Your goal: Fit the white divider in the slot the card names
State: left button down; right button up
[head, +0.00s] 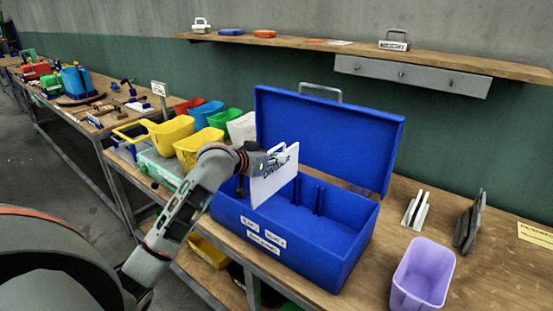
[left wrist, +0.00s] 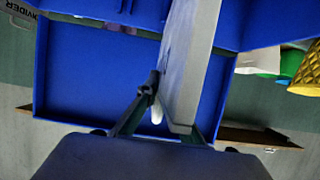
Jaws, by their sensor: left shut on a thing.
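The white divider (head: 275,180), a flat panel with dark lettering, is upright above the left part of the open blue box (head: 335,255). My left gripper (head: 262,162) is shut on its upper edge. In the left wrist view the divider (left wrist: 190,75) is a pale slab between the fingers (left wrist: 165,110), with blue box surfaces behind it. Dark upright slot guides (head: 319,199) show on the box's inner back wall. Whether the divider's lower edge is in a slot is hidden. A pale yellow card (head: 535,236) lies at the right edge, its text too small to read. My right gripper is out of view.
The box's lid (head: 328,140) stands open behind it. A purple bin (head: 422,274), a white bracket (head: 415,210) and a dark grey stand (head: 469,222) are to the right. Yellow bins (head: 168,132) stand to the left. A wooden shelf (head: 350,49) runs above.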

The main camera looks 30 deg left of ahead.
aim_at(252, 199)
pick_arm(q)
jog(key=shift+f+b, duration=1.15)
jog(key=shift+f, duration=2.4)
jog(key=shift+f+b, duration=1.05)
jog(key=shift+f, duration=2.15)
jog(key=c, duration=2.3)
grip_release()
jog(key=shift+o, duration=0.7)
jog(key=shift+s+f, duration=0.1)
jog(key=shift+f, duration=0.05)
jog(key=v, duration=1.2)
jog(key=shift+r, duration=0.2)
